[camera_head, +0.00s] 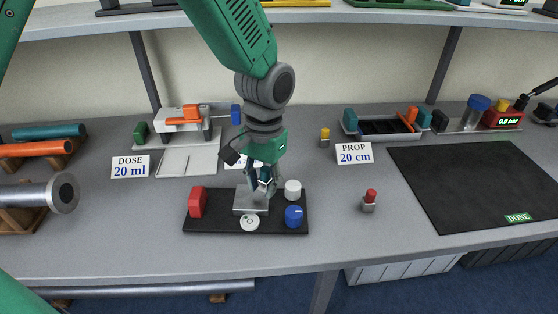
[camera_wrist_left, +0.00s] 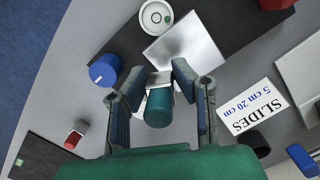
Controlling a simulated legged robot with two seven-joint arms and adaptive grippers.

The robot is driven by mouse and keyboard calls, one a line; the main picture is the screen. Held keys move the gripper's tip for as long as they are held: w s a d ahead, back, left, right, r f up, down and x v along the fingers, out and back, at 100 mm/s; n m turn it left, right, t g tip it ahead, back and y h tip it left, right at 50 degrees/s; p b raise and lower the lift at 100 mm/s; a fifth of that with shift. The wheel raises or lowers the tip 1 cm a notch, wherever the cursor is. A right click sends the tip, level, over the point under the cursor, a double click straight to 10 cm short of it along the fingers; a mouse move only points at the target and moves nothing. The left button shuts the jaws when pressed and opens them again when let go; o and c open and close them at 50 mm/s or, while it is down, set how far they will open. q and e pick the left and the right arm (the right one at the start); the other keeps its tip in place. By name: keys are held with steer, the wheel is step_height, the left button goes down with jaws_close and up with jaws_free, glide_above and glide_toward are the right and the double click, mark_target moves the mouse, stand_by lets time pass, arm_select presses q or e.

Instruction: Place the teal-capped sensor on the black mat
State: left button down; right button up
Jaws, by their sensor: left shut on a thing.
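The teal-capped sensor (camera_wrist_left: 157,106) has a dark teal round cap and a silver base, and it sits between the fingers in the left wrist view. My left gripper (camera_wrist_left: 158,76) is shut on it; the gripper also shows in the head view (camera_head: 265,180), pointing down over the silver plate (camera_head: 251,200) of a black board. In the head view the fingers mostly hide the sensor. I cannot tell whether its base touches the plate. The black mat (camera_head: 470,180) lies at the right of the table, with a green DONE label at its front corner. My right gripper is not in view.
The board (camera_head: 275,224) also carries a red block (camera_head: 197,202), a blue knob (camera_head: 294,216) and white round parts. The PROP sign (camera_head: 355,153) is nearby. The mat is clear.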

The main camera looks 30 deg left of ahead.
arm_select(q)
steer(key=a+r+m+y+p, duration=0.1)
steer(key=a+r+m+p, duration=0.3)
steer(key=r+m+p, duration=0.2)
steer(key=m+p, duration=0.2)
steer(key=m, duration=0.1)
steer(key=shift+w+r, duration=0.15)
steer(key=shift+r, duration=0.25)
steer(key=shift+d, duration=0.1)
glide_above(247, 196)
steer(key=f, duration=0.4)
steer(key=shift+w+d+f, duration=0.2)
steer(key=shift+f, duration=0.1)
steer(key=f, duration=0.4)
steer(key=shift+a+f+p, duration=0.1)
steer(key=shift+a+p, duration=0.1)
steer(key=shift+p, duration=0.1)
steer(key=shift+f, duration=0.25)
steer(key=shift+d+f, duration=0.1)
steer(key=shift+f, duration=0.05)
